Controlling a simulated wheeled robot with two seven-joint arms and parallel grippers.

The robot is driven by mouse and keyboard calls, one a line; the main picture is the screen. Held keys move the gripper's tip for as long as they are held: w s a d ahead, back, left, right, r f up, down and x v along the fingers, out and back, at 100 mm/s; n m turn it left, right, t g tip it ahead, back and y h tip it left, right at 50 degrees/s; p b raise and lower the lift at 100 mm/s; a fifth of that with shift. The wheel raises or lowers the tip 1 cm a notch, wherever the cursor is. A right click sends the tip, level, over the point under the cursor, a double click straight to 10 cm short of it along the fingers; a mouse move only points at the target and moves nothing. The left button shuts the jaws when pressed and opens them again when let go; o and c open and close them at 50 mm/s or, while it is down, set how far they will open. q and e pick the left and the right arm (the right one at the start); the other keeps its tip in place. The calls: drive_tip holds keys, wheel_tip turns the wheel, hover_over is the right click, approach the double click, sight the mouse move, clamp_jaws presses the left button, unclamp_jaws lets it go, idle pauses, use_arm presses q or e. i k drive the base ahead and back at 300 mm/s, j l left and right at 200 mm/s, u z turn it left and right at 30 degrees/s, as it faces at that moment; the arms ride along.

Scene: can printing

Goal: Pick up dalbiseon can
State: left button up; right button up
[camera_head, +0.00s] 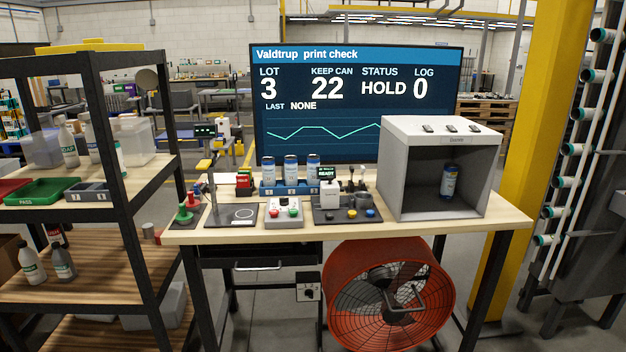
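Three cans with blue and pale labels stand upright in a blue rack on the workbench: a left can (268,170), a middle can (291,168) and a right can (313,168). Another blue-labelled can (448,183) stands upright inside the open-fronted grey booth (398,178) on the bench's right side. The can labels are too small to read, so I cannot tell which one is dalbiseon. Neither of my grippers is in view.
The workbench (500,221) also holds a button box (284,212), a dark device (346,215) and a stand with a dark base (232,216). A screen (350,105) stands behind. A shelf rack (150,187) is at left, an orange fan (388,293) below, a yellow post (550,100) right.

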sight(313, 160)
drive_tip(key=i+l+u, duration=0.1)
drive_tip(key=u, duration=0.25)
drive_tip(key=i+l+u, duration=0.2)
drive_tip(key=u, duration=0.15)
drive_tip(key=i+l+u, duration=0.25)
drive_tip(key=u, duration=0.15)
